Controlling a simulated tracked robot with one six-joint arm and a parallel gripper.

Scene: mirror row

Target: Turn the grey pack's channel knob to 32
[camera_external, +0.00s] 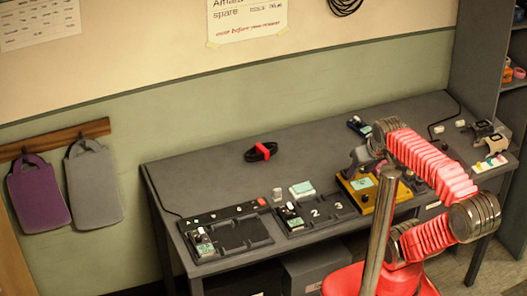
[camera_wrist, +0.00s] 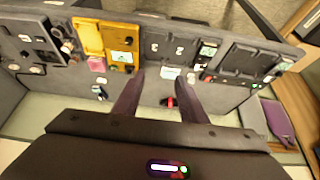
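A yellow stand (camera_external: 353,199) sits near the desk's front edge, with a small pale-green label or screen on it; it also shows in the wrist view (camera_wrist: 90,38). A small dark unit with a green screen (camera_external: 290,212) sits in the dock marked 2 and 3. Another such unit (camera_external: 204,245) sits in the left dock. I cannot tell for sure which one is the grey pack; knob and channel number are too small to read. My gripper (camera_wrist: 158,82) is open and empty, its fingers apart. In the outside view it hangs above the yellow stand.
The numbered dock (camera_external: 322,212) and left dock (camera_external: 245,236) line the desk front. The desk's back left (camera_external: 200,175) is clear.

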